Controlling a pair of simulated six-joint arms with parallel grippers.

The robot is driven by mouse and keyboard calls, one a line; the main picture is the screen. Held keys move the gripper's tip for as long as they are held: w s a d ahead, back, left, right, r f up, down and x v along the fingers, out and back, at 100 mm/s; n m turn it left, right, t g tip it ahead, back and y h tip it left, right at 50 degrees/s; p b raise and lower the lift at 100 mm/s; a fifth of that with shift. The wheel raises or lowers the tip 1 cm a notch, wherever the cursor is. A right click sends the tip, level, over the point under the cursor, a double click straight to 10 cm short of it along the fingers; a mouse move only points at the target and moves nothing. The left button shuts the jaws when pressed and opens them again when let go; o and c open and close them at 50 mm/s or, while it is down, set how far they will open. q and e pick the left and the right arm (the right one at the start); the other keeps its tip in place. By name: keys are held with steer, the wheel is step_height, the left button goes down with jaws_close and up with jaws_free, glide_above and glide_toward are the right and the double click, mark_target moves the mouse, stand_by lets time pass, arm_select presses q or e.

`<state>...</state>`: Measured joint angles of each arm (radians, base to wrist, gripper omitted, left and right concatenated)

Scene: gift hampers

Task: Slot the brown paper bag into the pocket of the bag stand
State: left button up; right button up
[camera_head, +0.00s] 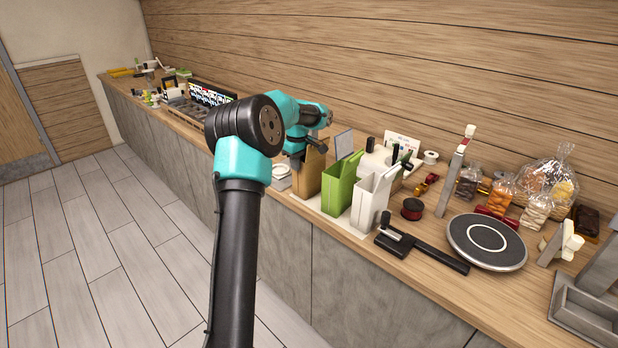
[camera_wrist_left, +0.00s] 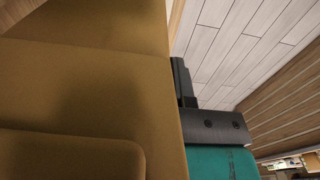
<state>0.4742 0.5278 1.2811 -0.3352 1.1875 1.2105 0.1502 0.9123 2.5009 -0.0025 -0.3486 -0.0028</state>
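The brown paper bag (camera_head: 308,176) is upright in the head view, just left of a green bag (camera_head: 341,185) and a white bag (camera_head: 370,200). My left gripper (camera_head: 316,142) is at its top edge and appears shut on it. The bag fills much of the left wrist view (camera_wrist_left: 80,90), with one dark finger (camera_wrist_left: 181,82) against its edge; the other finger is hidden. The pale base of the bag stand (camera_head: 322,217) shows below the bags. I cannot tell whether the brown bag's bottom is inside a pocket. My right gripper is not in view.
A black-handled tool (camera_head: 420,247) and a round dark turntable (camera_head: 486,240) lie to the right on the counter. A red-and-dark spool (camera_head: 412,208) is near the white bag. Wrapped goods (camera_head: 545,180) stand at the back right. Several items crowd the far left.

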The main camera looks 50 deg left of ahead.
arm_select(q)
jaws_close()
steer(key=shift+r, duration=0.15)
stand_by(1.3)
steer(key=shift+r, duration=4.8)
steer(key=shift+r, duration=0.1)
